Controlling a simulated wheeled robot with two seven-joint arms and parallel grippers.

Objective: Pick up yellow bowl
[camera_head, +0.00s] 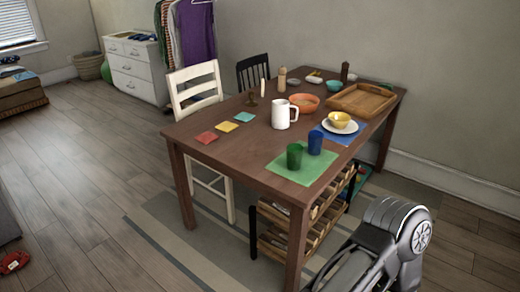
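The yellow bowl (340,119) sits on a white plate (327,126) towards the right side of the brown wooden table (235,148). The plate lies on a blue placemat (349,137). Nothing of mine touches the bowl. A grey part of my own arm shows at the lower right, in front of the table and well below the bowl. Neither of my grippers shows in this view.
A blue cup (315,143) and a green cup (294,156) stand in front of the bowl on the table. A white pitcher (282,114) is left of it, and a wooden tray (362,100) behind it. A wooden rack (271,230) stands under the table.

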